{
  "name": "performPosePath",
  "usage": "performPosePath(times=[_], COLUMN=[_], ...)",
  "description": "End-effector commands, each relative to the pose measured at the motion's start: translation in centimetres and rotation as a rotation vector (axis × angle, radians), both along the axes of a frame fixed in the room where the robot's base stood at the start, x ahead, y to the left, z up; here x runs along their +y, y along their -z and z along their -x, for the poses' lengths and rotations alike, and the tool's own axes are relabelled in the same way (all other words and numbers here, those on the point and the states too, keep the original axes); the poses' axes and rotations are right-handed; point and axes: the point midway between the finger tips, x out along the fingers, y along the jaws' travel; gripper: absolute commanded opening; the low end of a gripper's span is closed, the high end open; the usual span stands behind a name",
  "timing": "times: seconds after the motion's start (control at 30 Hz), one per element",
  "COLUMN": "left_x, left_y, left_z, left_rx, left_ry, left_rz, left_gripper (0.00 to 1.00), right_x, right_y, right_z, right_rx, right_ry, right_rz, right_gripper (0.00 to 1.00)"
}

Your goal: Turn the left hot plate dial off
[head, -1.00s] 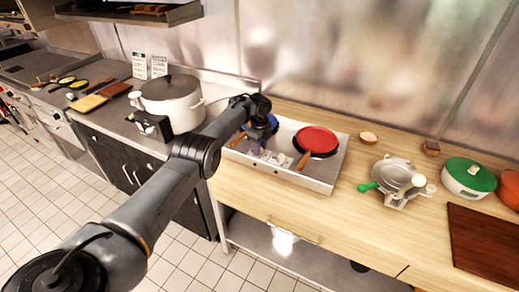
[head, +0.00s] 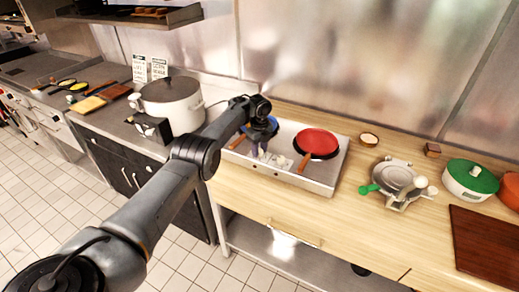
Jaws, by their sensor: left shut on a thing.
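The steel hot plate (head: 330,185) stands on the wooden counter, with a red pan (head: 317,141) on its right side and a blue pan (head: 271,124) on its left side, partly behind my gripper. My left gripper (head: 257,153) reaches down over the front left of the hot plate and is shut on the left dial, which its fingers mostly hide. The dial's exact angle cannot be made out. Another pale dial (head: 281,160) shows to the right of the fingers. My right gripper is not in view.
A large pot (head: 172,105) stands left of my forearm. The red pan's wooden handle (head: 304,164) points toward the front, right of the dials. A grey press with a green handle (head: 398,180) and a green-lidded pot (head: 469,179) stand farther right.

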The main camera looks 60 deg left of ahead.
Motion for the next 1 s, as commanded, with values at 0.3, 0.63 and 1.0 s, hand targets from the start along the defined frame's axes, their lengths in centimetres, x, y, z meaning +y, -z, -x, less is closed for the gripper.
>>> performPosePath(times=[0.3,0.63,1.0], left_x=[0.0,0.0,0.0], left_y=[0.0,-0.8,-6.5], left_z=[0.0,-0.1,-0.1], left_rx=[0.0,-0.003,-0.005], left_ry=[-0.001,-0.002,-0.001], left_rz=[0.0,0.001,0.0], left_gripper=[0.61,0.61,0.61], right_x=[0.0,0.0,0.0], right_y=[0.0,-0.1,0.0], right_z=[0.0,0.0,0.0], right_rx=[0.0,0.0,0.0], right_ry=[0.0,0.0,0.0], right_rz=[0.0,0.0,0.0], right_gripper=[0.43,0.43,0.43])
